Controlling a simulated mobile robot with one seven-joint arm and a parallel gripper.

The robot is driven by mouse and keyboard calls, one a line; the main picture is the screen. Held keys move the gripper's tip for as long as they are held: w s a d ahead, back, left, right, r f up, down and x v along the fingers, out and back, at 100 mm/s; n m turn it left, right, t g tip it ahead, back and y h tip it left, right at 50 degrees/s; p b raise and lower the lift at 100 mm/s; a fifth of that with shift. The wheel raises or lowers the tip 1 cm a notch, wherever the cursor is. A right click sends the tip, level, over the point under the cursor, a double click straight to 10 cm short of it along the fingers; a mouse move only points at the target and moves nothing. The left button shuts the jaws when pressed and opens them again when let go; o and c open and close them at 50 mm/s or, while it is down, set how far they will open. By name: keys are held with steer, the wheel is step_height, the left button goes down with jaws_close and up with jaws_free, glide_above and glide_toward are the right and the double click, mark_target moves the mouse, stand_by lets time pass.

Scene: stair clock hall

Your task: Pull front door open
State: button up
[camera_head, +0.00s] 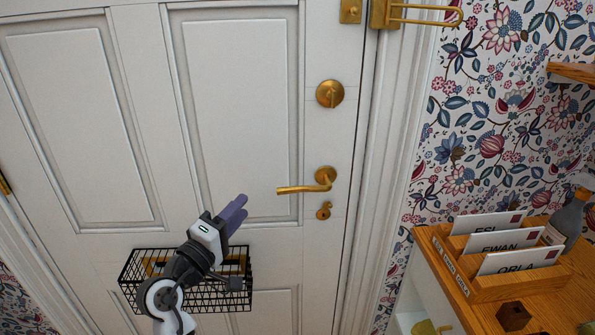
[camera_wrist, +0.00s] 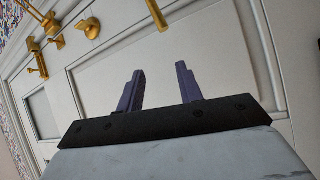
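The white panelled front door (camera_head: 240,110) fills the left and middle of the head view and looks closed against its frame. Its brass lever handle (camera_head: 305,188) is near the right edge and points left, about level. In the wrist view, part of the lever (camera_wrist: 156,14) shows at the top, beyond the fingers. My gripper (camera_head: 238,212) is left of and slightly below the lever's free end, apart from it. In the wrist view its two purple fingers (camera_wrist: 160,85) are spread with nothing between them.
A brass thumb-turn (camera_head: 330,93) is above the lever and a keyhole cover (camera_head: 324,210) below. A brass bar latch (camera_head: 415,12) on the frame points right, away from the door. A black wire basket (camera_head: 190,293) is behind my arm. A wooden cabinet with a letter rack (camera_head: 515,288) stands at right.

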mark_target(293, 192)
steer(key=w+d+g+h+p, duration=0.1)
steer(key=w+d, duration=0.1)
steer(key=d, duration=0.2)
steer(key=w+d+g+p, duration=0.1)
steer(key=w+d+p, duration=0.1)
steer(key=w+d, duration=0.1)
steer(key=w+d+h+p, duration=0.1)
steer(key=w+d, duration=0.2)
steer(key=d, duration=0.2)
steer(key=shift+d+r+m+g+h, duration=0.2)
steer(key=shift+d+m+g+h, duration=0.1)
steer(key=shift+m+g, duration=0.1)
steer(key=shift+w+d+p, duration=0.35)
steer(key=shift+w+d, duration=0.05)
steer(key=shift+w, duration=0.1)
steer(key=shift+c, duration=0.5)
jaws_close()
